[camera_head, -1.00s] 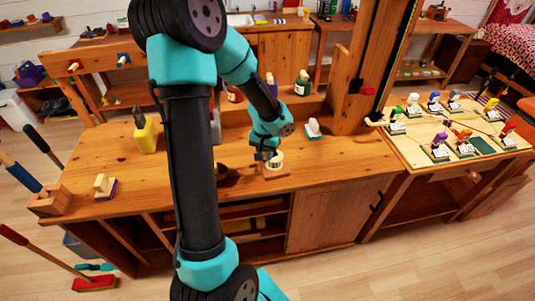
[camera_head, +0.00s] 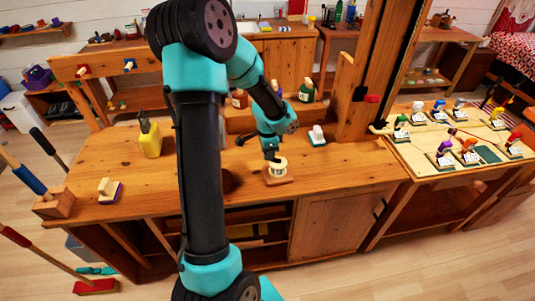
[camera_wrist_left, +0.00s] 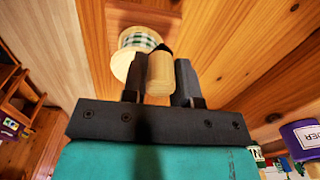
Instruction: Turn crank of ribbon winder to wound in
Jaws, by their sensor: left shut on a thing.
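The ribbon winder (camera_head: 279,171) stands on the wooden bench, a pale spool on a small wooden base. In the left wrist view its spool (camera_wrist_left: 134,52) shows a green and white checked ribbon band. The rest of the crank is largely hidden behind the handle and fingers. My right gripper is not in view.
A yellow bottle (camera_head: 150,143) and a small block (camera_head: 109,190) stand on the bench's left. A white and green item (camera_head: 317,137) stands right of the winder. A wooden post (camera_head: 365,80) rises behind it. Several small figures stand on the right table (camera_head: 430,180).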

